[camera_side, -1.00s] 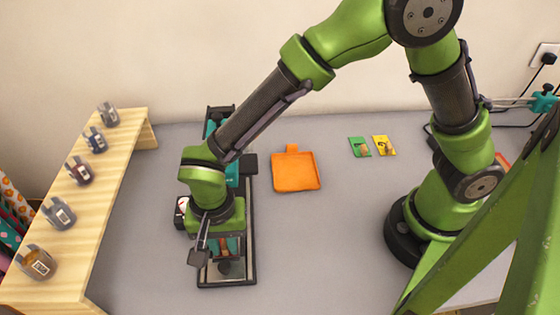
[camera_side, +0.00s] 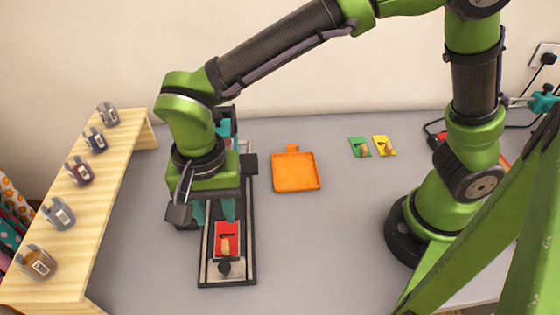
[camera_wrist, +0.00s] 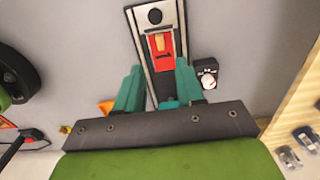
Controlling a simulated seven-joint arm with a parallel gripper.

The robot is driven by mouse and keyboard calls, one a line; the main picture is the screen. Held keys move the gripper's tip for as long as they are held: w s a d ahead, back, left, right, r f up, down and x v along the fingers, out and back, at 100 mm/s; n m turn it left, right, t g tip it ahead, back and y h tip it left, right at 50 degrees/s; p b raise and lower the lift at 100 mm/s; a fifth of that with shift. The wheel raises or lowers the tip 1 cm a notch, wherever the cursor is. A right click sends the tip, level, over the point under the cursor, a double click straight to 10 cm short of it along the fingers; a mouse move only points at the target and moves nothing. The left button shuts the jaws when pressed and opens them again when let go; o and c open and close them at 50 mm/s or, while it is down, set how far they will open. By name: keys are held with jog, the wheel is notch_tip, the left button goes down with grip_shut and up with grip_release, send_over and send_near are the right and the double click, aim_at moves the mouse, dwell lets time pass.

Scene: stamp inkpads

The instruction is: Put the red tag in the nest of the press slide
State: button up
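The red tag (camera_side: 228,239), with a tan patch on its face, lies on the press slide (camera_side: 241,279) behind a black knob. It looks flat in the nest area; I cannot tell whether every edge is fully down. In the wrist view the tag (camera_wrist: 161,58) sits between the slide's dark rails, square to them. My gripper (camera_side: 213,220) is above the slide, raised clear of the tag. Its two teal fingers are apart with nothing between them. In the wrist view the open fingers (camera_wrist: 159,68) frame the tag from either side.
A small dial box (camera_wrist: 207,73) stands beside the press. An orange tray (camera_side: 295,172) lies right of it, with a green tag (camera_side: 359,147) and a yellow tag (camera_side: 383,146) farther right. A wooden shelf (camera_side: 103,205) with several small holders is at left. Grey table between is clear.

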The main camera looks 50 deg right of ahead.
jog(key=d+r+n+t+y, duration=0.1)
jog(key=d+r+t, duration=0.1)
jog(key=d+r, duration=0.45)
jog(key=d+r+n+t+y, duration=0.1)
jog(key=d+r, duration=0.2)
jog(key=d, duration=0.6)
jog(key=s+d+r+n+t, duration=0.1)
jog(key=s+d+n+t, duration=0.2)
jog(key=d, duration=0.7)
jog(key=shift+s+d+r+t, duration=0.15)
jog(key=shift+s+d+t, duration=0.15)
jog(key=shift+s+t, duration=0.55)
